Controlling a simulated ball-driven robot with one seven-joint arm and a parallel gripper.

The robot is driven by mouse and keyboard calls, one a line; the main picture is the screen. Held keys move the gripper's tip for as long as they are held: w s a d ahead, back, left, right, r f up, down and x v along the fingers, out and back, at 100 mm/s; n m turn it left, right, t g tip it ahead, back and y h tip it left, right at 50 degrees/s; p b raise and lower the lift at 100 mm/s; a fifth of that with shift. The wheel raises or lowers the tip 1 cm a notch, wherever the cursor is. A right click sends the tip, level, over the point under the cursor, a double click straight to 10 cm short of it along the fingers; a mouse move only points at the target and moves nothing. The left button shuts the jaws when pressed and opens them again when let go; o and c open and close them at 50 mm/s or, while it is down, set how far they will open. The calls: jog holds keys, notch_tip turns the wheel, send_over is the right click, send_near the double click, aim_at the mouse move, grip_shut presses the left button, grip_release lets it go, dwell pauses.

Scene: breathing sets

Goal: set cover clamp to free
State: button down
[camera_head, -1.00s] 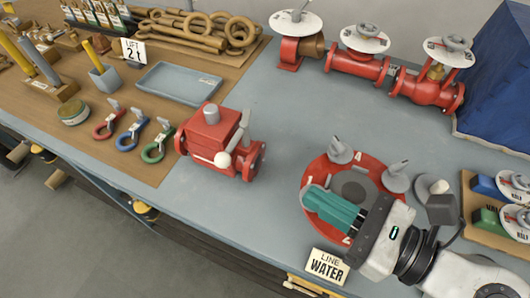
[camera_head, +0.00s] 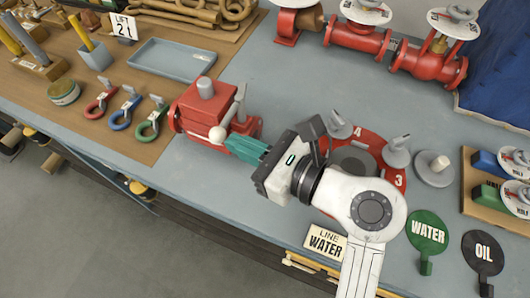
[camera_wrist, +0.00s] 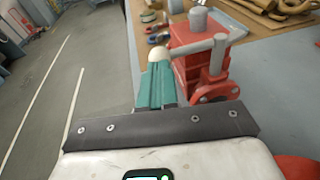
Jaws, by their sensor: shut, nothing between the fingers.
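A red box-shaped valve body (camera_head: 203,103) stands on the blue-grey bench. A grey lever (camera_head: 240,102) with a pale ball knob (camera_head: 217,135) is on its right front side. No part is labelled as the cover clamp, so I cannot tell for certain that this lever is it. My gripper (camera_head: 232,144) has its teal fingers shut and empty, with the tips right by the knob. In the wrist view the fingers (camera_wrist: 157,84) lie just below the knob (camera_wrist: 159,54), and the lever (camera_wrist: 205,46) runs to the right. Whether they touch is unclear.
A red numbered disc (camera_head: 384,157) with grey upright clamps is partly hidden behind my arm. A "LINE WATER" sign (camera_head: 325,241) and green WATER tag (camera_head: 427,232) lie near the front edge. Coloured shackles (camera_head: 150,122) and a blue tray (camera_head: 172,68) are at left.

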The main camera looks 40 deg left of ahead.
jog(key=shift+a, duration=0.4)
jog(key=shift+s+a+f, duration=0.15)
jog(key=shift+s+a, duration=0.15)
jog(key=shift+a, duration=0.45)
jog(key=shift+d, duration=0.15)
